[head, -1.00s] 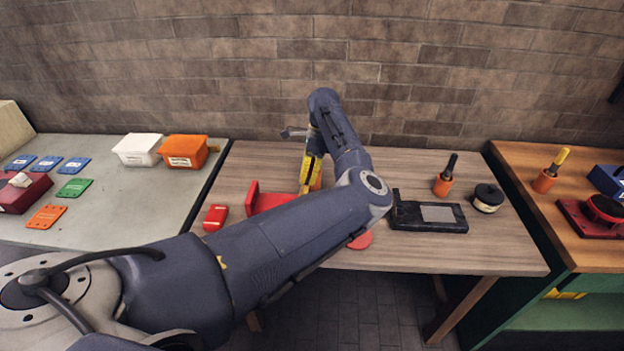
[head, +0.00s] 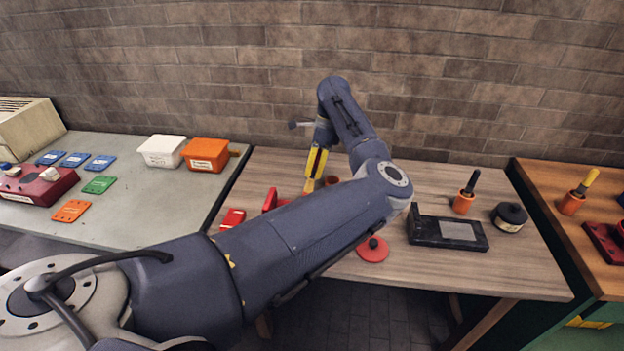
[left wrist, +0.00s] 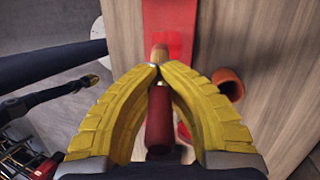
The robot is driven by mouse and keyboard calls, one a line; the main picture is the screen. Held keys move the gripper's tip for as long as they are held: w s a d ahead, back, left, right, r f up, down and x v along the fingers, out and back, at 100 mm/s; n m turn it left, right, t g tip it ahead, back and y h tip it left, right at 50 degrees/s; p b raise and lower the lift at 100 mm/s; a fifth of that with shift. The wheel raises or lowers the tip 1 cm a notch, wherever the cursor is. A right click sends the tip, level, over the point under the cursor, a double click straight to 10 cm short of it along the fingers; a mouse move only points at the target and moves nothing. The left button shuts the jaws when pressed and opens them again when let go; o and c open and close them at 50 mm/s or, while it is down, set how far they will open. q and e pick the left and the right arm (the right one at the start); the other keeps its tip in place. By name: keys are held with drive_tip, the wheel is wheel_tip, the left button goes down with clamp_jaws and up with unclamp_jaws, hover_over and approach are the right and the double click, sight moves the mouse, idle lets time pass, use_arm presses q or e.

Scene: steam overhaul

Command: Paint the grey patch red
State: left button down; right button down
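My left gripper (head: 311,178) is above the middle table. In the left wrist view its yellow fingers (left wrist: 155,72) are closed around a brush with a dark red handle (left wrist: 159,122). The brush's pale tip lies over a red bracket (left wrist: 173,12), on or just above a brighter red area (left wrist: 180,43); I cannot tell if they touch. In the head view the red bracket (head: 270,199) is partly behind my arm. No grey shows on its visible face. A grey rectangle (head: 459,230) lies on a black case (head: 426,230) to the right. My right gripper is not in view.
An orange cup (left wrist: 228,83) stands beside the bracket. A red disc with a knob (head: 373,249) lies near the front edge. A dark-handled brush in an orange pot (head: 464,203) and a black round tin (head: 510,216) stand right. A red block (head: 232,219) lies left.

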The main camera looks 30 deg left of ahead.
use_arm(q)
drive_tip(key=shift+r, duration=1.15)
